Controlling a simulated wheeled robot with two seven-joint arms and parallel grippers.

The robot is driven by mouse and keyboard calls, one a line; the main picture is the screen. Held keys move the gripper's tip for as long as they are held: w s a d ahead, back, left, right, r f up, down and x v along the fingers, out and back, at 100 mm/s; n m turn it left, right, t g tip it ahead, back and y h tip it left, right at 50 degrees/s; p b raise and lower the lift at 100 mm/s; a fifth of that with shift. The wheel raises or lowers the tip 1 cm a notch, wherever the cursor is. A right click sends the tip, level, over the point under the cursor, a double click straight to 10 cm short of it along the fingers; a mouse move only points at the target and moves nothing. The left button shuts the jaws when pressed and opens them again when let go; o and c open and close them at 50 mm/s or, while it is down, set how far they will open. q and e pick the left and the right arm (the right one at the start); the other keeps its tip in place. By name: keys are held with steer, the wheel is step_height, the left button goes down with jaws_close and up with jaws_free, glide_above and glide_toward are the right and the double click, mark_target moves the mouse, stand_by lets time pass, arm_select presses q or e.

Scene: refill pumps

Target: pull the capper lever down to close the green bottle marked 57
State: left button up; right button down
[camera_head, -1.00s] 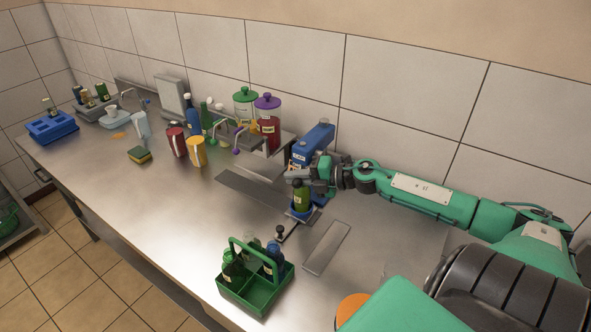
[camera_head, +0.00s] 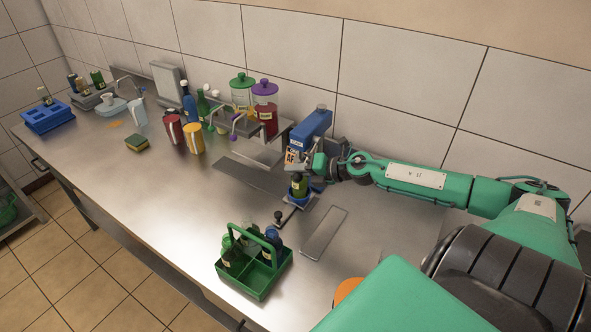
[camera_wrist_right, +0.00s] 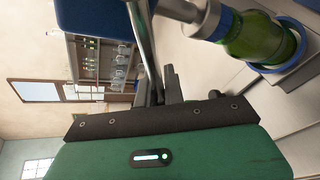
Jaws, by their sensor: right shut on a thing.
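The green bottle (camera_head: 298,187) stands upright in a blue holder at the foot of the blue capper (camera_head: 311,130); its number is too small to read. In the right wrist view the bottle (camera_wrist_right: 259,40) shows sideways, with the metal capper head at its top. My right gripper (camera_head: 318,163) is beside the capper, just above and right of the bottle. In the wrist view its dark fingers (camera_wrist_right: 170,88) are shut on the metal capper lever (camera_wrist_right: 143,45). The lever is mostly hidden in the head view. My left gripper is not in view.
A green carrier (camera_head: 258,278) with bottles stands near the front edge. The left-front counter is clear.

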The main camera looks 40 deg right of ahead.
steer(key=shift+s+f, duration=0.1)
steer(key=shift+f, duration=0.25)
steer(key=c, duration=1.6)
jaws_free()
steer(key=shift+o, duration=0.5)
steer(key=shift+d, duration=0.15)
steer(key=shift+s, duration=0.15)
steer(key=shift+s+d, duration=0.15)
steer(key=shift+s, duration=0.15)
steer(key=v, duration=1.3)
steer(key=shift+w+r, duration=0.15)
steer(key=shift+r, duration=0.05)
